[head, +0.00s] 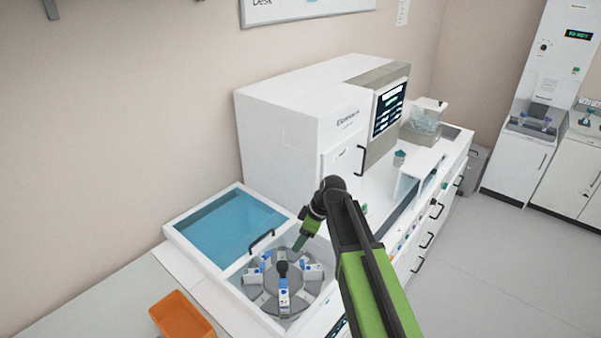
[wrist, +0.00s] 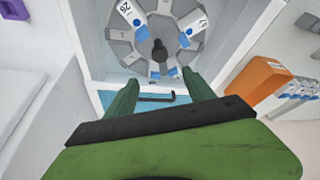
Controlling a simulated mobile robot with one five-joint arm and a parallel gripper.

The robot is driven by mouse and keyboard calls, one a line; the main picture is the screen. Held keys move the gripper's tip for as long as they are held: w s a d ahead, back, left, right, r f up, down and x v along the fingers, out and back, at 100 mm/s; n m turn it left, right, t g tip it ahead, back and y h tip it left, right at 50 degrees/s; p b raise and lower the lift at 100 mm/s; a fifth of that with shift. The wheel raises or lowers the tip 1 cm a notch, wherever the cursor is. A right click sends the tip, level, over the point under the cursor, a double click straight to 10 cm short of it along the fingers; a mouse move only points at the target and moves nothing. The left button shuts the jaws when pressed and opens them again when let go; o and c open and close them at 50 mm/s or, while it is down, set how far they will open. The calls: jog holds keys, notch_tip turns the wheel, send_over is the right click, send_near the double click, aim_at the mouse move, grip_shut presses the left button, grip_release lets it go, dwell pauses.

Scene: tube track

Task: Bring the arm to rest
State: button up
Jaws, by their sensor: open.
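My arm reaches from the lower right of the head view, and its green gripper (head: 301,241) points down over the back edge of an open centrifuge. In the wrist view the two green fingers of my gripper (wrist: 158,92) stand apart with nothing between them. Beyond the fingertips lies the grey rotor (wrist: 160,32) with a dark central knob. The rotor (head: 278,292) carries several white tube holders with blue parts. The fingers appear above the rotor bowl, and I cannot tell whether they touch anything.
The centrifuge lid (head: 228,226), with a blue window and black handle, stands open at the left. An orange box (head: 180,314) sits at the front left. A large white machine (head: 300,118) stands behind the bowl. Floor at the right (head: 500,270) is clear.

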jog(key=s+d+f+m+g+h+b, duration=0.1)
jog(key=s+d+f+m+h+b, duration=0.3)
jog(key=s+d+f+m+b, duration=0.6)
jog(key=s+d+f+m, duration=0.2)
jog(key=s+d+m, duration=0.2)
jog(key=d, duration=0.2)
jog(key=shift+s+d+m, duration=0.3)
